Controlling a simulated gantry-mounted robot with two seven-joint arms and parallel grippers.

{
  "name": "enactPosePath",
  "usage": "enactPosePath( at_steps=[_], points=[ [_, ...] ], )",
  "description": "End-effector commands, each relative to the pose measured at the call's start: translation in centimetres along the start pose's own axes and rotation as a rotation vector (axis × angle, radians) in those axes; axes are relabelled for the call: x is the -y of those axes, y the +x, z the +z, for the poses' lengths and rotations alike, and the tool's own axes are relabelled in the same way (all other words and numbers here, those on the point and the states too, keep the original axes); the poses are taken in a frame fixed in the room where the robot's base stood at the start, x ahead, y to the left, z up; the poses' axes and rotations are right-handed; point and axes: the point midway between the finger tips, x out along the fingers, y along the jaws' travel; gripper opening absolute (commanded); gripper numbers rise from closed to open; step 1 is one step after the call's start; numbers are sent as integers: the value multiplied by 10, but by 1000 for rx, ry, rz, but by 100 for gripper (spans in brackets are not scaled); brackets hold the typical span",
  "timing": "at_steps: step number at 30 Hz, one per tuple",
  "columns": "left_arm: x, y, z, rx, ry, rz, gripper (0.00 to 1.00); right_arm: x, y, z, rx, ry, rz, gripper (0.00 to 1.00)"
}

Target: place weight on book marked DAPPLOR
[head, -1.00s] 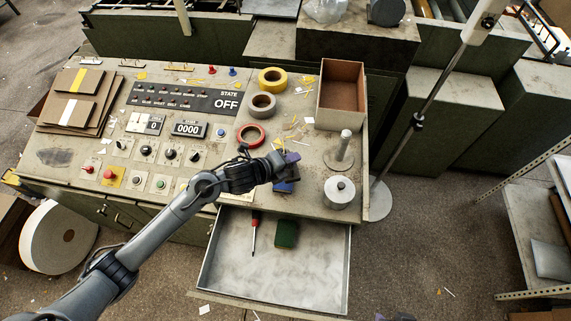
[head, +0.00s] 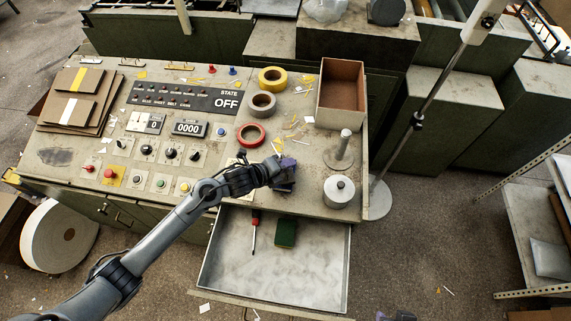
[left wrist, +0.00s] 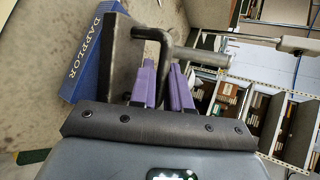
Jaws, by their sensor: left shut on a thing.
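My left gripper (head: 284,166) is over the front edge of the console. In the left wrist view its purple fingers (left wrist: 163,86) are shut on the bent handle of a dark metal weight (left wrist: 124,52). The weight also shows as a dark shape under the gripper in the head view (head: 287,181). The blue book (left wrist: 92,52) marked DAPPLOR lies beside and partly behind the weight in the left wrist view. In the head view the gripper and weight mostly hide it. I cannot tell whether weight and book touch. Part of my right gripper (head: 396,316) shows at the bottom edge.
An open drawer (head: 222,272) below holds a screwdriver (head: 253,232) and a green block (head: 286,233). A metal post (head: 343,149), a lidded pot (head: 339,191) and an open box (head: 340,93) stand to the right. Tape rolls, including a red one (head: 251,135), lie behind.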

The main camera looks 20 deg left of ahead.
Motion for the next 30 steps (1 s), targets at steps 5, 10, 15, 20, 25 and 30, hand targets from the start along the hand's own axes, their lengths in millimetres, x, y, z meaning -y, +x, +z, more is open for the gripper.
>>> enactPosePath(
  at_steps=[5,10,15,20,25,30],
  points=[
    [1,1,1,3,1,-6,0,1,2,0,-1,3,-2,43],
    [-2,1,0,0,0,0,40,2,2,0,-1,7,-5,43],
    [-2,1,0,0,0,1,42,2,2,0,-2,9,-7,43],
    [0,0,0,0,0,2,42,2,-1,-1,-1,9,-7,43],
    [0,-14,1,2,1,1,42,2,-1,-1,-2,8,-6,43],
    [-1,-43,1,1,3,3,42,1,-1,-1,-1,4,-4,43]
  ],
)
